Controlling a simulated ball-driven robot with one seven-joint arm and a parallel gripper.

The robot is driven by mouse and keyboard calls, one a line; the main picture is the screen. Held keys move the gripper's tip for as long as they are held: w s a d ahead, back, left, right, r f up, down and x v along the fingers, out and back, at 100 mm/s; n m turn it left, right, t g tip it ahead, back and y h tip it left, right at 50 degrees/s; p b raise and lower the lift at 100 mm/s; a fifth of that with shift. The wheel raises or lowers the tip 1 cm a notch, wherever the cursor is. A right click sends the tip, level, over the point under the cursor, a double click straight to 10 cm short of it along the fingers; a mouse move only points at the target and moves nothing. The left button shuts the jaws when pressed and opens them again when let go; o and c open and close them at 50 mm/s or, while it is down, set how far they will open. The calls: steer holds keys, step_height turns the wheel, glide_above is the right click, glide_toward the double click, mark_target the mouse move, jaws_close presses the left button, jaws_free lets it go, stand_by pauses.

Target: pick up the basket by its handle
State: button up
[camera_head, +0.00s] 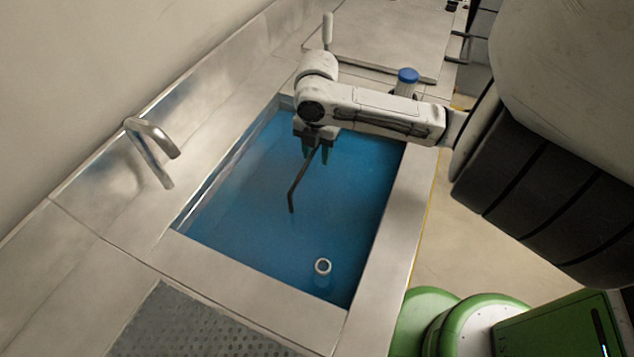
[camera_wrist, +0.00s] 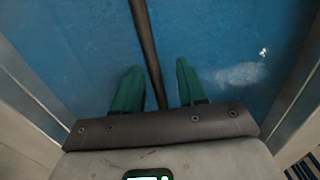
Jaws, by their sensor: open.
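A thin dark bent rod (camera_head: 301,182), which looks like the basket's handle, slants over the blue water in the basin (camera_head: 240,215). The basket's body does not show; I cannot make it out in the water. My gripper (camera_head: 316,154) hangs over the far part of the basin with its green fingers pointing down. The rod's upper end is at the fingers. No clear contact shows.
The basin's pale rim (camera_head: 255,278) surrounds the water. A metal faucet (camera_head: 152,145) stands at the left. A white-topped tube (camera_head: 322,267) stands in the water near the front. A blue-capped container (camera_head: 408,76) is behind my arm. A grey perforated mat (camera_head: 195,325) lies in front.

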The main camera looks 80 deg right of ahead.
steer(key=shift+c, duration=0.3)
jaws_close()
stand_by(1.1)
